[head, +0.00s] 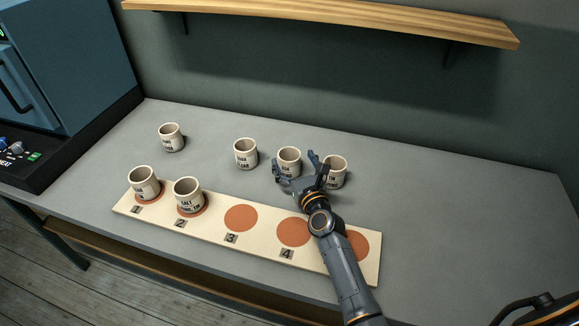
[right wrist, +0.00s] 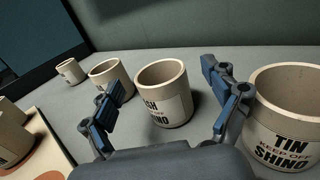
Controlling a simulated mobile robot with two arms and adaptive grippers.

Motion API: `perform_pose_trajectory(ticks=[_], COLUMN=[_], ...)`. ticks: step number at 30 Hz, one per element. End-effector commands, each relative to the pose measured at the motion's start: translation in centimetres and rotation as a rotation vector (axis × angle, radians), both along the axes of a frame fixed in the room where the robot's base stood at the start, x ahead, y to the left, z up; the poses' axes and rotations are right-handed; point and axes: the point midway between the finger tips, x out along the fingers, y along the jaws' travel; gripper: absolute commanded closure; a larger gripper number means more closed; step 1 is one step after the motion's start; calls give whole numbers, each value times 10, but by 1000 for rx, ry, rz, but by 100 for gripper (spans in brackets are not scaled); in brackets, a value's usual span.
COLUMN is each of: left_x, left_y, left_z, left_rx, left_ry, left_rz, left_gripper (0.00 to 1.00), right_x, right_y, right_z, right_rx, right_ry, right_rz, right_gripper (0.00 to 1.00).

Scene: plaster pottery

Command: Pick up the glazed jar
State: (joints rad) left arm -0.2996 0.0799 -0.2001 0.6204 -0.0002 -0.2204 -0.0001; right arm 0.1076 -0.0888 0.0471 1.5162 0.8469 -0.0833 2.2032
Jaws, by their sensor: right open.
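Several pale jars with dark printed labels stand on the grey counter; none is plainly marked out as the glazed jar. My right gripper (head: 297,170) is open in front of a jar whose label reads ASH SHINO (head: 289,157). In the right wrist view this ASH SHINO jar (right wrist: 163,90) stands upright, seen between the two spread fingers (right wrist: 163,108) and a little beyond them. A TIN SHINO jar (head: 337,172) stands just right of the gripper; it also shows in the right wrist view (right wrist: 288,95). My left gripper is not in view.
A pale board (head: 265,246) with numbered orange discs lies in front. Two jars stand on discs 1 (head: 145,184) and 2 (head: 188,196). Other jars stand behind it (head: 245,154) and (head: 171,137). A wooden shelf (head: 320,12) hangs above. The counter's right side is clear.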

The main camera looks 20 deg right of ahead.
Motion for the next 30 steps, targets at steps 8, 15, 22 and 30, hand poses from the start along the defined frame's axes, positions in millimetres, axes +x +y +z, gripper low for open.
perform_pose_trajectory(ticks=[8, 15, 22, 30], left_x=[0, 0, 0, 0], left_y=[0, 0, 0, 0], left_z=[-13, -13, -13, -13], left_rx=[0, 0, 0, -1], left_ry=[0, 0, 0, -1], left_rz=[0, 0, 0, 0], left_gripper=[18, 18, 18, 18], right_x=[34, 35, 35, 35], right_y=[3, 3, 3, 3], right_z=[-3, -2, -2, -2], right_rx=[-1, 0, 0, 0], right_ry=[0, 0, 0, -1], right_rz=[0, 0, 0, 0], right_gripper=[13, 13, 60, 77])
